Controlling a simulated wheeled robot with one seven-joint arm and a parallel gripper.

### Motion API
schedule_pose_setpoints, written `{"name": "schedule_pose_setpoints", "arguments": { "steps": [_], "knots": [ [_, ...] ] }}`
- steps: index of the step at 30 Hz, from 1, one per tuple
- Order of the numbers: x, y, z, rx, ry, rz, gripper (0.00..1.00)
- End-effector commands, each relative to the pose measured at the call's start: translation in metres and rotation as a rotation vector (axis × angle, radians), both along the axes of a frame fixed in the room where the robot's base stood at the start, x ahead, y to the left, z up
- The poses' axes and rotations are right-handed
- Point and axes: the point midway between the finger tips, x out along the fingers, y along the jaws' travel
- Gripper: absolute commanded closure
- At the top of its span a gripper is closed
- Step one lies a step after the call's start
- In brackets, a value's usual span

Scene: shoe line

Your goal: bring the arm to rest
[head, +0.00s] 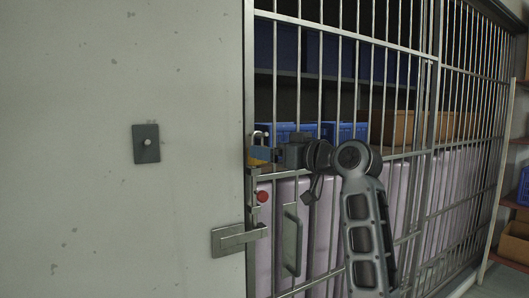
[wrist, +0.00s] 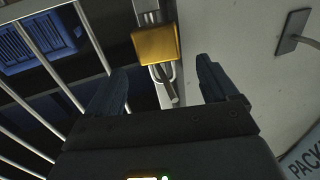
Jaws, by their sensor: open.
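My gripper (head: 268,153) is at the upper edge of the cage door's lock side, with my arm reaching in from the lower right in the head view. In the wrist view the two dark fingers of my gripper (wrist: 163,82) stand wide apart with nothing clamped between them. A brass padlock (wrist: 157,44) with a steel shackle hangs at the metal latch bar, just beyond and between the fingertips. In the head view my fingers partly cover the padlock. I cannot tell whether its shackle is fully closed.
A barred cage (head: 345,30) fills the middle and right, with blue crates (head: 345,130) and brown boxes (head: 395,127) behind it. A pale wall (head: 100,230) stands at left, with a dark switch plate (head: 146,143).

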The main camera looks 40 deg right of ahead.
Motion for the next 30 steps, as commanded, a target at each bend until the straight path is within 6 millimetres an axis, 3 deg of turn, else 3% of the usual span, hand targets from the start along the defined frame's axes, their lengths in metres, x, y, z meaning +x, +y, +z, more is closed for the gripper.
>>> {"name": "schedule_pose_setpoints", "arguments": {
  "steps": [3, 9, 20, 23, 30],
  "knots": [
    [-0.02, 0.0, -0.001, -0.002, -0.002, -0.001, 0.13],
    [-0.039, 0.001, 0.0, -0.001, -0.001, 0.0, 0.13],
    [-0.041, 0.003, -0.007, 0.008, 0.004, -0.002, 0.13],
    [-0.039, 0.011, -0.032, 0.032, 0.015, -0.011, 0.13],
    [-0.05, 0.048, -0.128, 0.115, 0.055, -0.065, 0.13]
  ]
}}
